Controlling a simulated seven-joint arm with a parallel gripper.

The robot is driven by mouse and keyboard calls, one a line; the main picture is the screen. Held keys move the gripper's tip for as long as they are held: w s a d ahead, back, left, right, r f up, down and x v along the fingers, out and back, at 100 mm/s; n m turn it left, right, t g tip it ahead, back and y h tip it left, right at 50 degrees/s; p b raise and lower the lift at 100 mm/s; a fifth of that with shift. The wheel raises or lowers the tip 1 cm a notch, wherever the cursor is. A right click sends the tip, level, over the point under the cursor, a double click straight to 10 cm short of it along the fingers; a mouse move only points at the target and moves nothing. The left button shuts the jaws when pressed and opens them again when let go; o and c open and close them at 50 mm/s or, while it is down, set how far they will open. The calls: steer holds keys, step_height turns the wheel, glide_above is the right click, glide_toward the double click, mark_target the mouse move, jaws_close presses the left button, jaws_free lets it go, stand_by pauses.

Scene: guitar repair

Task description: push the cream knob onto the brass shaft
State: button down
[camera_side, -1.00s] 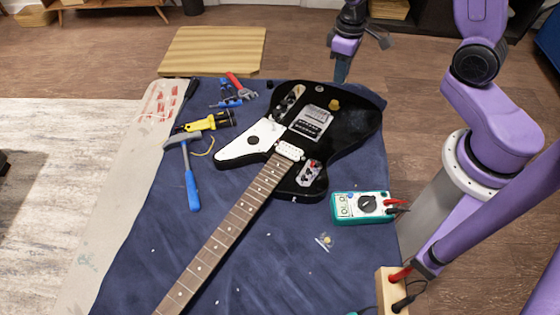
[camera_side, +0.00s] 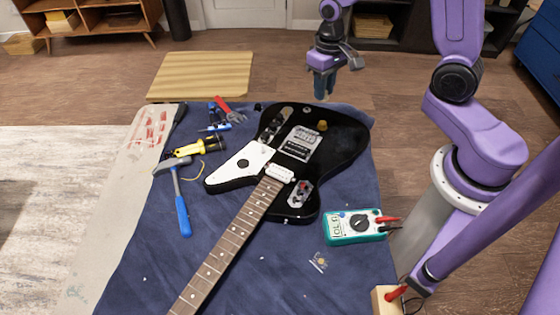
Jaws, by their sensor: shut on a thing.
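My gripper (camera_side: 321,98) is above the far edge of the black guitar (camera_side: 335,150), its fingers pointing down. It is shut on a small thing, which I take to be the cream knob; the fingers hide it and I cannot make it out. A small brass-yellow piece (camera_side: 322,126) stands on the guitar body just below the fingertips in the picture, apart from them. I cannot tell whether it is the bare brass shaft.
The guitar lies on a blue cloth (camera_side: 270,280). A hammer (camera_side: 182,212), a yellow-black tool (camera_side: 196,148) and red-handled pliers (camera_side: 231,112) lie at left. A multimeter (camera_side: 354,227) lies right of the guitar, and a small bag (camera_side: 319,262) nearer the front.

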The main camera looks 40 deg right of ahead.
steer(key=w+f+m, duration=0.2)
steer(key=w+m, duration=0.1)
steer(key=w, duration=0.1)
steer(key=w+f+m, duration=0.2)
steer(key=w+m, duration=0.1)
steer(key=w, duration=0.2)
steer(key=w+f+m, duration=0.2)
steer(key=w+m, duration=0.1)
steer(key=w, duration=0.1)
steer(key=shift+w+d+f, duration=0.15)
steer(key=shift+d, duration=0.1)
glide_above(286, 108)
steer(key=shift+f, duration=2.3)
steer(key=shift+f, duration=1.3)
steer(key=shift+c, duration=2)
jaws_free()
steer(key=shift+r, duration=3.5)
